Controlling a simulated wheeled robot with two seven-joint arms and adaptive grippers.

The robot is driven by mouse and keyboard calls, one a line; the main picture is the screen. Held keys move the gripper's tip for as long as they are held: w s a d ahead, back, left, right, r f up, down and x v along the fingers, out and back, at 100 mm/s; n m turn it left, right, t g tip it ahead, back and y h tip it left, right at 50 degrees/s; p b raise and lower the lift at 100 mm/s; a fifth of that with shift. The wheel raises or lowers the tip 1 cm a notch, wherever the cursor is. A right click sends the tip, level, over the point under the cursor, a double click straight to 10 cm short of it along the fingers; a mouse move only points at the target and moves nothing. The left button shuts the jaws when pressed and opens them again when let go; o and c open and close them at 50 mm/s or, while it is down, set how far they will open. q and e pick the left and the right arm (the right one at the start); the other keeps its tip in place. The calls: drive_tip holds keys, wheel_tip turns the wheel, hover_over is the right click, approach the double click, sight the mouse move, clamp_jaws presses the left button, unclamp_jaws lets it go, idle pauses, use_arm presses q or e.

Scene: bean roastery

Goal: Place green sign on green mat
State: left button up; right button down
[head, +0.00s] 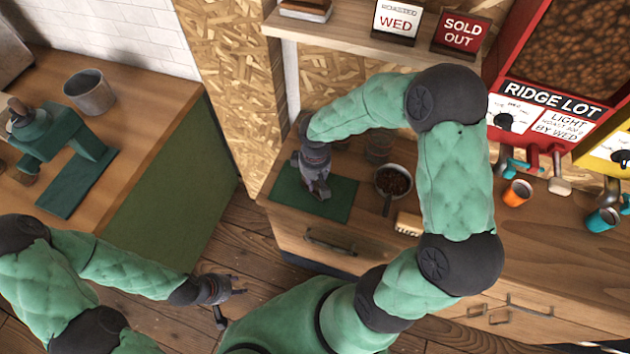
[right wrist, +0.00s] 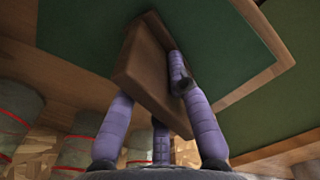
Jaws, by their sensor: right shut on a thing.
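My right gripper (head: 322,194) is low over the green mat (head: 342,198) on the wooden counter. In the right wrist view its purple fingers (right wrist: 160,105) are closed around a brown wooden block-like piece, which I take to be the back or base of the sign (right wrist: 143,65). No green face of it shows, and the head view hides it behind the gripper. The piece is tilted in the picture, over the mat (right wrist: 225,55); I cannot tell whether it touches. My left gripper (head: 232,300) is open and empty, low at the left, away from the mat.
A WED sign (head: 398,20) and SOLD OUT sign (head: 462,33) stand on the shelf above. An orange cup (head: 517,193) sits under the red dispenser (head: 553,95).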

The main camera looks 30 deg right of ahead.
drive_tip(key=shift+r, duration=0.1)
drive_tip(key=shift+f, duration=0.25)
drive_tip(key=c, duration=1.2)
unclamp_jaws()
drive_tip(key=shift+r, duration=0.1)
drive_tip(key=shift+r, duration=0.1)
drive_tip(key=shift+r, duration=0.35)
wheel_tip(320, 180, up, 11)
drive_tip(key=p, duration=0.2)
drive_tip(key=shift+r+p, duration=0.2)
drive_tip(key=shift+p, duration=0.1)
